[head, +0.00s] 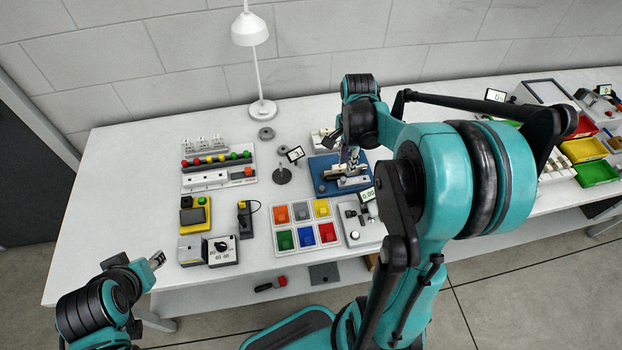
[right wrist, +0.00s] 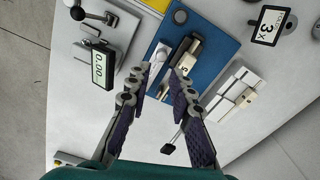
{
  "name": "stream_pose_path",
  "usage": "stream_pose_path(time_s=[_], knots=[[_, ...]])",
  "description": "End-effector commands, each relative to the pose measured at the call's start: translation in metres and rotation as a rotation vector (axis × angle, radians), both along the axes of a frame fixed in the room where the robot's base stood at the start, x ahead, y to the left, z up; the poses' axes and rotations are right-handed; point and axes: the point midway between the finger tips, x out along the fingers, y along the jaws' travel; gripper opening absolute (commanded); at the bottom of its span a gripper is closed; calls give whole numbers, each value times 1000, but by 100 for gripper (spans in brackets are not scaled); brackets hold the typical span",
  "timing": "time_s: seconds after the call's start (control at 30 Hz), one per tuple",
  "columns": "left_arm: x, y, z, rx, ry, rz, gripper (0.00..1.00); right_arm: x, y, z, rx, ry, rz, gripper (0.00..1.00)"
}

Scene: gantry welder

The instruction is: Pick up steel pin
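My right gripper (head: 350,157) is over the blue plate (head: 321,182) in the head view, partly hidden by my arm. In the right wrist view its two fingers (right wrist: 161,76) are apart, with nothing between the tips. Ahead of them on the blue plate (right wrist: 222,45) are a grey metal fixture (right wrist: 188,60) and a pale narrow piece (right wrist: 161,58). I cannot clearly tell the steel pin from these parts. My left gripper (head: 157,260) is at the front left, apart from all objects; its finger gap is too small to judge.
A tray of coloured compartments (head: 306,224) lies in front of the blue plate. A device with a green display (right wrist: 98,68) stands beside it. The table's left end is clear.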

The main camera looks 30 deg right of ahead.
Motion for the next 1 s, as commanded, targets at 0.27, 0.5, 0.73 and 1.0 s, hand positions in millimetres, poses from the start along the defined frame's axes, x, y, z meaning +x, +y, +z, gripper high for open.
stream_pose_path(time_s=[0.27,0.5,0.73,1.0], knots=[[0,0,-11,0,0,0,40,0,-3,-30,3,8,-24,22],[0,0,-26,0,0,0,40,2,-2,-59,3,7,-22,22],[0,0,-33,0,0,0,40,2,-2,-81,3,7,-21,22],[0,0,-32,0,0,0,40,2,-2,-80,3,7,-21,0]])
